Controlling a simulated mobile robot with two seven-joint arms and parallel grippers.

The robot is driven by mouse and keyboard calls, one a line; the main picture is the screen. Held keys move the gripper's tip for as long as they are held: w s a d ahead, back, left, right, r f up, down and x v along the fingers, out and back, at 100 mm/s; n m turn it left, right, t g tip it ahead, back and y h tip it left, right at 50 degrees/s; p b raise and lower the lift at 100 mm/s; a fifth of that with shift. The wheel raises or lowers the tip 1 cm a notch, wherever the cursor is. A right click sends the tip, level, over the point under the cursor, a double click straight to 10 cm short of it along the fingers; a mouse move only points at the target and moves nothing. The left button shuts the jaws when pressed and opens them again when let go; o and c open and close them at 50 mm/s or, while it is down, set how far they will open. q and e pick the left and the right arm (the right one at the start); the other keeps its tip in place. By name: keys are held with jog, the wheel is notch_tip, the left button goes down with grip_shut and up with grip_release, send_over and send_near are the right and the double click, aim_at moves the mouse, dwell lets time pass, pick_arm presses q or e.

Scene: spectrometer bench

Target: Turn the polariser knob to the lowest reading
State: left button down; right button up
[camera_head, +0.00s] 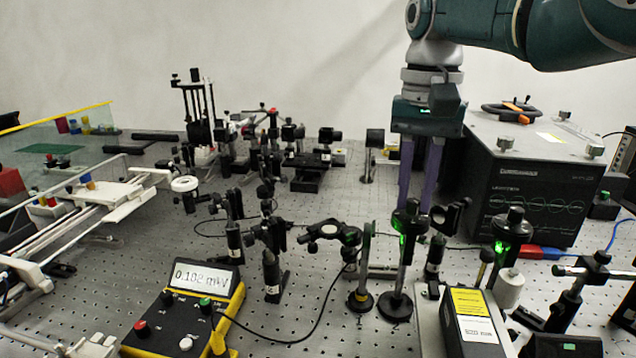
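My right gripper (418,207) points straight down from the upper right. Its two purple fingers are apart, with a clear gap between them and nothing seen held. The fingertips are close to a black round-topped mount (408,218) on a post, lit green by the beam; the mount overlaps the left fingertip, and I cannot tell whether they touch. Which part is the polariser knob is not clear. A similar green-lit mount (512,226) stands to the right. My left gripper is out of view.
Several posts and lens mounts crowd the perforated bench (325,330), including a ring mount (331,231) left of the gripper. A black instrument box (537,190) stands behind right. A yellow-labelled laser box (474,318) is in front. A white rail frame (75,205) fills the left.

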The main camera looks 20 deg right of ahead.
grip_shut()
jog(key=shift+n, duration=0.4)
jog(key=n, duration=0.4)
jog(key=shift+p, duration=0.3)
jog(key=n, duration=0.8)
jog(key=shift+n, duration=0.3)
